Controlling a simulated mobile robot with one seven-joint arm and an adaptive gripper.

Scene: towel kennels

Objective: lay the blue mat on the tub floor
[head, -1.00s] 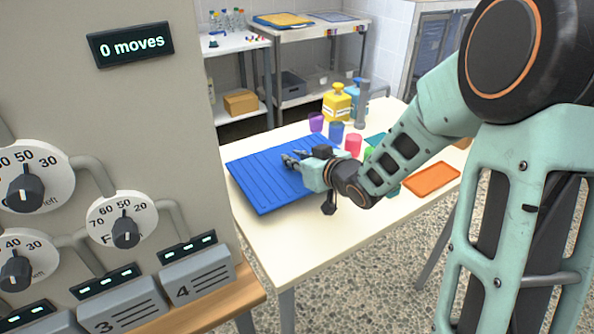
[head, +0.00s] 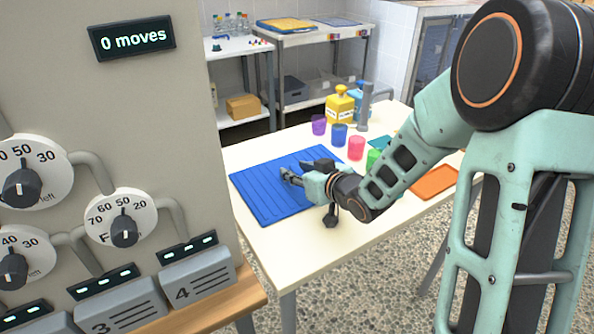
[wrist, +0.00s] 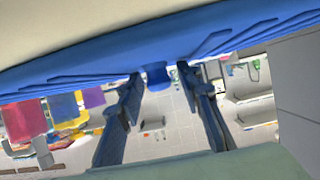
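The blue mat (head: 270,195) is a flat, ribbed rectangle over the left part of the cream table. In the head view I cannot tell if it touches the tabletop. No tub is clearly in view.
Several cups, including a pink cup (head: 356,148), stand behind my gripper, near a yellow bottle (head: 340,106). An orange tray (head: 435,181) lies at the table's right. A panel with dials (head: 122,231) stands close at left. Shelves stand behind the table.

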